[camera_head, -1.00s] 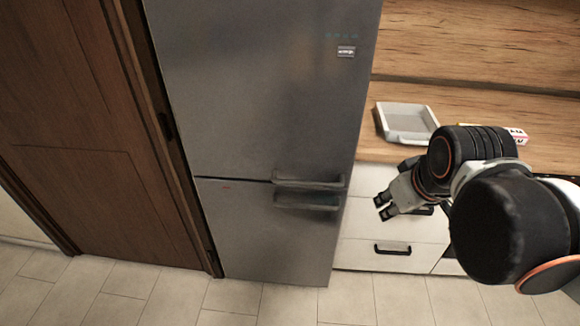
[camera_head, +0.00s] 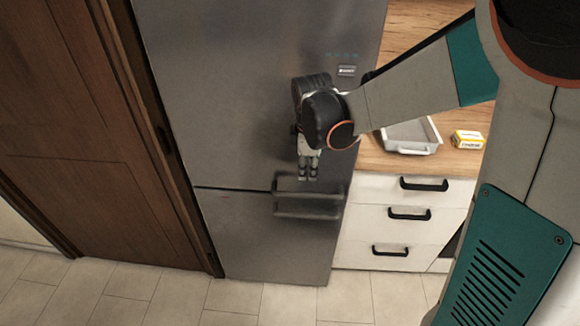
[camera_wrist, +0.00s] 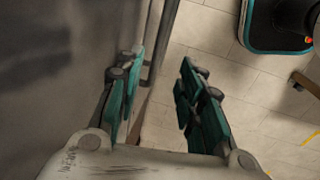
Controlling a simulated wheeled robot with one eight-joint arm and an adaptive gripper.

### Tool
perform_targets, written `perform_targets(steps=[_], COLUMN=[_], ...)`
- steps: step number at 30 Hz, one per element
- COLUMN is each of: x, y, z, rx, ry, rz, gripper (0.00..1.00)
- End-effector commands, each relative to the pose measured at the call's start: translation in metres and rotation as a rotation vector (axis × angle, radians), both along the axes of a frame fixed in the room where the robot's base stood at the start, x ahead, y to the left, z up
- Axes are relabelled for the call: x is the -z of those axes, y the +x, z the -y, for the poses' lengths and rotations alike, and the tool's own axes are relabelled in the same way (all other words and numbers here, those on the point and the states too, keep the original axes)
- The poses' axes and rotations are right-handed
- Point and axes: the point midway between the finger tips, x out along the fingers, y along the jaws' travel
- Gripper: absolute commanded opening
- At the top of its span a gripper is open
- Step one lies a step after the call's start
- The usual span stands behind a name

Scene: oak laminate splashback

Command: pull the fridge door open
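The tall grey fridge (camera_head: 240,110) stands in the middle of the head view, both doors shut. The upper door's bar handle (camera_head: 325,186) runs across its lower right; the lower door's handle (camera_head: 308,211) is just below. My gripper (camera_head: 309,177) points down in front of the upper door, its fingertips just above the upper handle. In the wrist view my gripper (camera_wrist: 161,58) is open, fingers wide apart with nothing clasped. A grey handle bar (camera_wrist: 163,40) shows between and beyond the fingertips; contact cannot be told. The fridge front (camera_wrist: 60,60) fills the left side.
White drawers (camera_head: 375,215) with black handles stand right of the fridge under an oak worktop (camera_head: 385,165). A grey tray (camera_head: 412,146) and a small yellow-and-white box (camera_head: 467,139) lie on it. A brown wooden door (camera_head: 90,130) is at left. Tiled floor (camera_head: 150,295) in front is clear.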

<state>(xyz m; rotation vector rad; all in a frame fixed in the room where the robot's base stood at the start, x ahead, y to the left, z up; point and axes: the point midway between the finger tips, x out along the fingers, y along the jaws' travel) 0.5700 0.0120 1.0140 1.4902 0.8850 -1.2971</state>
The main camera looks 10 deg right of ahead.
Motion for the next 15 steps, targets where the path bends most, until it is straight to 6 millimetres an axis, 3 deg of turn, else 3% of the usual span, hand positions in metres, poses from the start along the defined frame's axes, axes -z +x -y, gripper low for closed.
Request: perform_targets(steps=[5,15], x=[0.017,0.082], y=[0.003,0.015], z=[0.001,0.004], rx=[-0.003,-0.001], ry=[-0.001,0.000], rz=[-0.001,0.000], gripper=[0.35,0.35])
